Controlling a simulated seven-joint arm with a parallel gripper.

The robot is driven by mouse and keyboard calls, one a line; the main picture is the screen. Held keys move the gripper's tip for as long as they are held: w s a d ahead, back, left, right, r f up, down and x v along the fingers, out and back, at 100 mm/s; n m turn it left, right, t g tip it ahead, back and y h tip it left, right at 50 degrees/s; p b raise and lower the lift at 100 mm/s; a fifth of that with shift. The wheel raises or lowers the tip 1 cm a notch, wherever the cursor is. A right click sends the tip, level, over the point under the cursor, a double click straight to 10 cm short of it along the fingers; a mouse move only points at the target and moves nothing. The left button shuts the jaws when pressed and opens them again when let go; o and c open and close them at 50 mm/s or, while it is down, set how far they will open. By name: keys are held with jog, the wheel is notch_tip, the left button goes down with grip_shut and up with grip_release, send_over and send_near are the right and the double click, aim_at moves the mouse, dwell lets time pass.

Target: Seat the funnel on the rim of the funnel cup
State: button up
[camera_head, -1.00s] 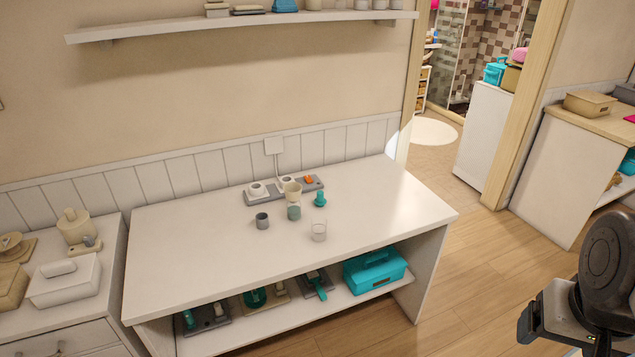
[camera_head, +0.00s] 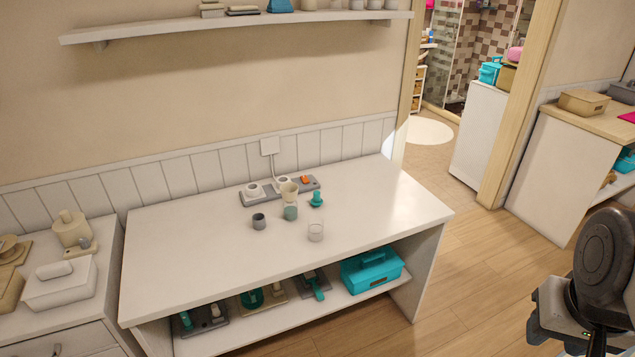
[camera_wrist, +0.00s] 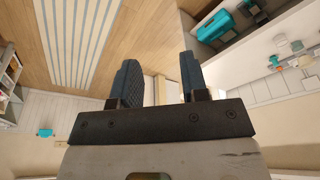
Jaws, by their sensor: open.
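On the white table (camera_head: 390,215) stands a small group of vessels in the head view. A small teal piece (camera_head: 316,200), wide below and narrow above, looks like the funnel, but it is too small to be sure. A beige cup-like vessel (camera_head: 289,190) shows directly above a grey-green cup (camera_head: 290,213); I cannot tell whether it rests on it or stands behind. Either may be the funnel cup. A dark grey cup (camera_head: 259,221) and a clear glass (camera_head: 316,232) stand nearby. My gripper (camera_wrist: 158,62) is open and empty, far from the table's vessels.
A grey tray (camera_head: 240,200) with small items lies behind the vessels. The lower shelf holds a teal toolbox (camera_head: 371,270) and several tools. A side cabinet with a white box (camera_head: 60,284) stands left. The table's right and left parts are clear.

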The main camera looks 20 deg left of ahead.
jog(key=w+a+r+n, duration=0.2)
jog(key=w+a, duration=0.2)
jog(key=w, duration=0.5)
jog(key=w+a+r+n, duration=0.2)
jog(key=w+a, duration=0.3)
jog(key=w, duration=0.4)
jog(key=w+a+f+n, duration=0.1)
jog(key=w+a+n, duration=0.2)
jog(key=w+a, duration=1.1)
jog(key=n, duration=0.7)
send_near(290, 194)
jog(key=a+f, duration=0.2)
jog(key=a, duration=0.1)
jog(key=shift+w+d+g+h, duration=0.1)
jog(key=shift+w+g+h, duration=0.2)
jog(key=shift+w+g, duration=0.15)
jog(key=shift+w+d+f, duration=0.1)
jog(key=shift+w+f, duration=0.05)
jog(key=shift+f, duration=0.45)
jog(key=shift+w+f, duration=0.1)
jog(key=shift+f, duration=0.5)
